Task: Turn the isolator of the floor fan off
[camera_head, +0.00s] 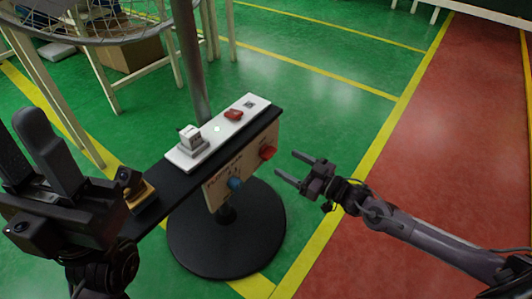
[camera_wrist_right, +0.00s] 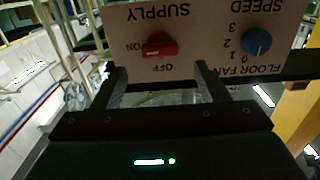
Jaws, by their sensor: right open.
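The floor fan panel (camera_head: 223,186) hangs from the front edge of a black shelf. Its red isolator knob (camera_head: 268,152), under SUPPLY, also shows in the right wrist view (camera_wrist_right: 160,46), upside down; its pale mark lies toward ON, with OFF to one side. A blue speed knob (camera_head: 236,184) sits beside it and shows in the wrist view (camera_wrist_right: 257,41). My right gripper (camera_head: 286,163) is open and empty, just off the red knob, with its fingers (camera_wrist_right: 160,72) apart on either side of it. My left gripper (camera_head: 20,130) is open and empty at the left.
A white strip (camera_head: 217,129) on the black shelf (camera_head: 180,187) carries a grey switch box (camera_head: 192,138) and a red part (camera_head: 233,114). A grey pole rises behind it, over a round black base (camera_head: 225,249). Floor to the right is clear.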

